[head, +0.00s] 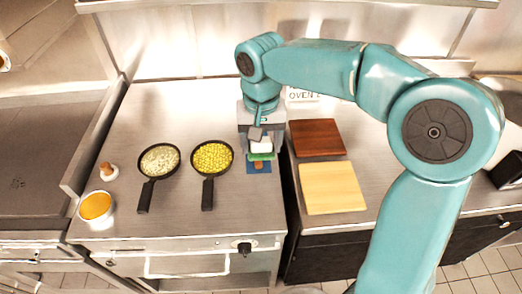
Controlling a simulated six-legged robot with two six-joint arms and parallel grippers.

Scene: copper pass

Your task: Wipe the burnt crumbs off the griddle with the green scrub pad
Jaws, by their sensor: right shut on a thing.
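My right gripper (261,150) is shut on the green scrub pad (262,157), at the right end of the steel counter. The pad has a white upper part between the fingers and a green underside. It is over a small blue mat (251,169); I cannot tell whether they touch. A dark flat surface with a raised edge at the far left looks like the griddle (40,150). My left gripper is not in view.
Two black pans, one with pale food (159,160) and one with yellow food (212,157), stand between pad and griddle. A bowl of orange sauce (96,206) and a small wooden-topped item (108,171) sit nearer the griddle. Dark (318,138) and light (332,188) boards lie right.

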